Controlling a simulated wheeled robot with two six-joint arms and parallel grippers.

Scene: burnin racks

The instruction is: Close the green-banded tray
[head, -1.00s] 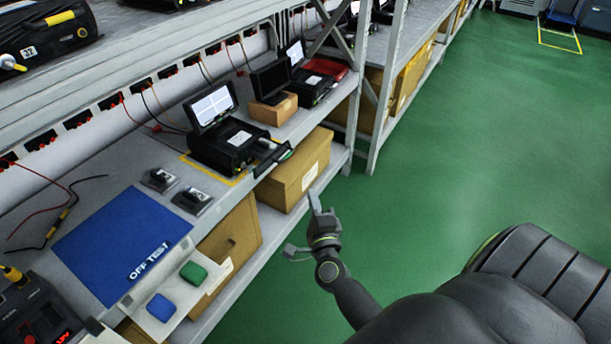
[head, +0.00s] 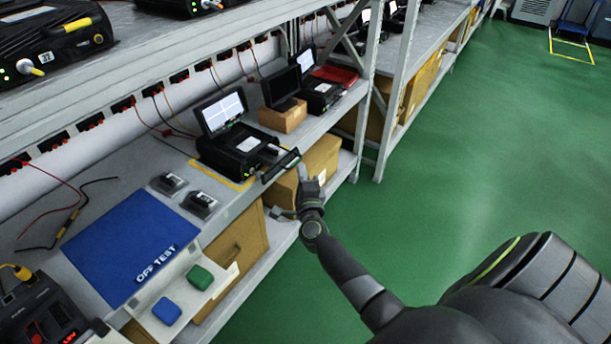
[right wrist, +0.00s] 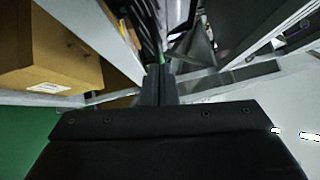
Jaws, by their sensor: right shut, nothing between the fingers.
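A black tester (head: 238,148) with a raised lit screen stands on the bench in the head view. Its tray (head: 281,166) sticks out past the bench edge to the right. My right gripper (head: 302,172) is shut and empty, its fingertips close to the tray's outer end; I cannot tell whether they touch. In the right wrist view the shut fingers (right wrist: 158,78) point at a dark part with a small green sliver (right wrist: 162,60), which may be the tray's band. In the head view the band's colour is too small to tell. My left gripper is not in view.
Cardboard boxes (head: 322,158) stand on the shelf below, close to my right gripper. A second black tester (head: 318,92) stands farther along the bench. A blue mat (head: 128,240) lies at the left. The green floor (head: 470,150) at the right is clear.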

